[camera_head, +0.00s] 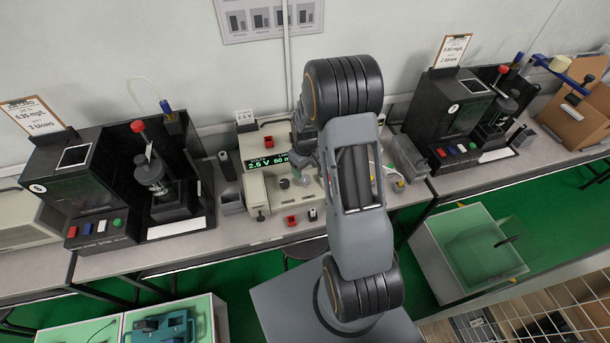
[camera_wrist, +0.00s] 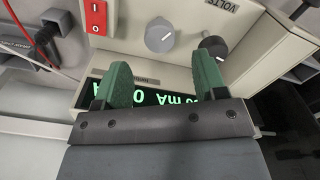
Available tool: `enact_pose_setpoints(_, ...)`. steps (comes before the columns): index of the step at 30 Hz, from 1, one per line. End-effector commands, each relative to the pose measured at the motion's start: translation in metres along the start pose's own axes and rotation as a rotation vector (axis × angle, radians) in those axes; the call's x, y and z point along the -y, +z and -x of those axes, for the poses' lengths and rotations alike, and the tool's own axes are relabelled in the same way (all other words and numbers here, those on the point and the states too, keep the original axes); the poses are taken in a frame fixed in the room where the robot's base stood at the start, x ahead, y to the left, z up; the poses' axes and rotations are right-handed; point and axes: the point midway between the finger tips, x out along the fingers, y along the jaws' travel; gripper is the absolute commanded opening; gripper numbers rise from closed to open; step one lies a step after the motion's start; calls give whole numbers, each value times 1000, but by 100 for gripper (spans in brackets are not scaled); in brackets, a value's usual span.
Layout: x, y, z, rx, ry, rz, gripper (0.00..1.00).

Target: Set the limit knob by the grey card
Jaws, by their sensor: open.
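The cream power supply (camera_head: 255,187) stands mid-bench in the head view, its green display (camera_head: 262,162) showing 2.5 V and 60 m. A small pale card (camera_head: 245,117) stands behind it; its print is too small to read surely. In the wrist view, a grey knob (camera_wrist: 159,38) and a black knob (camera_wrist: 212,47) sit on the panel, with a VOLTS label (camera_wrist: 222,6) near the black one. I cannot tell which is the limit knob. My gripper (camera_wrist: 163,72) is open, its green fingers over the display's edge, short of the grey knob. Nothing is between them.
A red rocker switch (camera_wrist: 97,17) and a red lead (camera_wrist: 20,35) are at the upper left of the wrist view. Black testers stand left (camera_head: 65,180) and right (camera_head: 440,115) of the supply. My arm hides the supply's right side.

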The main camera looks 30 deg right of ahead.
Motion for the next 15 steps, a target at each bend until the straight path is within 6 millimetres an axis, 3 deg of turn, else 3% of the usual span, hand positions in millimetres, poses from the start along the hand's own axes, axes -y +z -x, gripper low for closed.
enact_pose_setpoints(6, 0, 1, -32, 3, -2, -2, 65)
enact_pose_setpoints(15, -1, 0, -51, 0, 0, -3, 65)
